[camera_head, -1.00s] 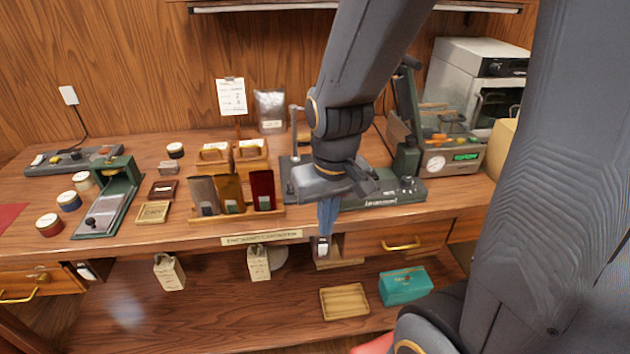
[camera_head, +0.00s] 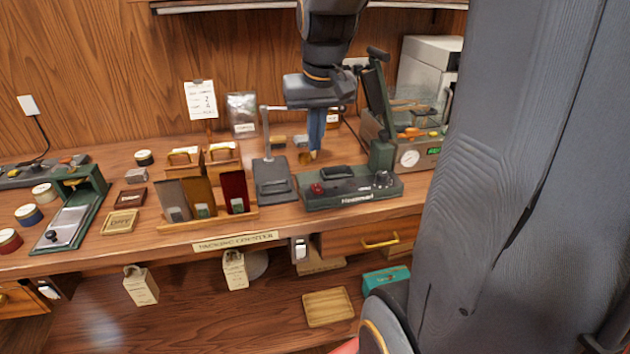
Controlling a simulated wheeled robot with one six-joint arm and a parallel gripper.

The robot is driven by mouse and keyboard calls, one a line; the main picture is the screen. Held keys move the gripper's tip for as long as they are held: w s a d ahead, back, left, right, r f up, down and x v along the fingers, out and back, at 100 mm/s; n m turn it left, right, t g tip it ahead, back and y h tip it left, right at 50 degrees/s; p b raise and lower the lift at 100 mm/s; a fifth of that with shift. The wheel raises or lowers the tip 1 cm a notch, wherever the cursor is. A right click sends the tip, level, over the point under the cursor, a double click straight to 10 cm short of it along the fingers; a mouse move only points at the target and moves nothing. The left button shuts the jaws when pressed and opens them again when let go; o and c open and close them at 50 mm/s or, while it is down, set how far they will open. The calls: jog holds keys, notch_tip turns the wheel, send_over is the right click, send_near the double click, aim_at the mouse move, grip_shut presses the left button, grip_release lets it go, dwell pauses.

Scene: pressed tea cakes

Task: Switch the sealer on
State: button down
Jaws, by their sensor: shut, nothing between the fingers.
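The sealer (camera_head: 352,199) is a low dark-green machine near the front of the bench, with its long arm (camera_head: 378,105) raised at the back right. On its top are a red round part (camera_head: 318,189), a black raised piece (camera_head: 337,173) and a dark knob (camera_head: 383,179). I cannot tell which of these is the switch or its position. My gripper (camera_head: 314,152) points down, shut and empty, above and behind the sealer's left part. It appears apart from the sealer.
A grey stand with a post (camera_head: 272,181) is left of the sealer. A wooden rack (camera_head: 210,224) of pouches stands farther left. A scale (camera_head: 412,157) and a boxy grey appliance (camera_head: 428,68) are at right.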

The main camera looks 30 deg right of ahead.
jog(key=shift+w+d+r, duration=0.35)
jog(key=shift+d+r, duration=0.3)
jog(key=shift+d, duration=0.15)
jog(key=p, duration=0.2)
send_over(315, 184)
jog(key=s, duration=0.1)
jog(key=f, duration=1.1)
jog(key=shift+s+a+f, duration=0.15)
jog(key=shift+a+f, duration=0.05)
jog(key=shift+f, duration=1.15)
